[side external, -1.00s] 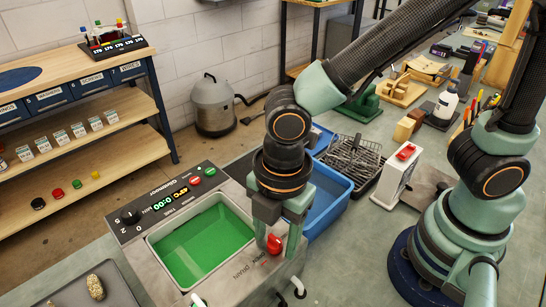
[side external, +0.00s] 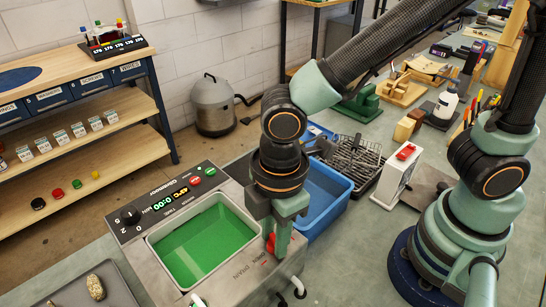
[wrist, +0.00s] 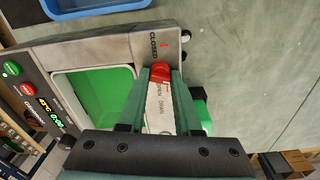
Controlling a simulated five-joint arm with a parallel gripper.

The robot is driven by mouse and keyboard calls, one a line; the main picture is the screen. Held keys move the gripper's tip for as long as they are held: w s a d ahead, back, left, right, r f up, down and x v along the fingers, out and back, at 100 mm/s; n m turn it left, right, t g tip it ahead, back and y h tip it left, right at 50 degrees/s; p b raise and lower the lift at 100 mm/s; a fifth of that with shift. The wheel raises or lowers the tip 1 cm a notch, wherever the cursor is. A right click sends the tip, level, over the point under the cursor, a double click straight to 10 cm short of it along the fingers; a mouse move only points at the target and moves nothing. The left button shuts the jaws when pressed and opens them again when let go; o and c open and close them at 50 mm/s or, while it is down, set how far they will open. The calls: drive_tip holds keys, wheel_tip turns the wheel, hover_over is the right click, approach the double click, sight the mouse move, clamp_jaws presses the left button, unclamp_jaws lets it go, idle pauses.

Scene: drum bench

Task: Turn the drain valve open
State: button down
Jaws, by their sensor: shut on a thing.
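The drain valve's red handle (side external: 271,242) is at the front right corner of the grey tank unit (side external: 140,225). My gripper (side external: 277,250) points down over that corner and is shut on the handle. In the wrist view the red handle (wrist: 157,69) shows between the tips of my two fingers (wrist: 162,73). The label CLOSED shows just past the handle there, and OPEN and DRAIN show between the fingers. In the side view one finger hides part of the handle. I cannot tell which label the handle points at.
Green liquid (side external: 205,245) fills the basin left of my gripper. A blue tub (side external: 325,195) stands close behind it, with a wire basket (side external: 352,165) beyond. A white box with a red switch (side external: 398,172) is to the right. A dark tray (side external: 90,285) lies at the front left.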

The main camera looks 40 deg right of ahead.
drive_tip(key=m, duration=0.4)
drive_tip(key=shift+s+f, duration=0.1)
drive_tip(key=shift+s, duration=0.15)
drive_tip(key=shift+d, duration=0.1)
idle(0.9)
drive_tip(key=c, duration=0.6)
unclamp_jaws()
drive_tip(key=shift+w, duration=0.1)
drive_tip(key=shift+r, duration=0.6)
wheel_tip(320, 180, up, 11)
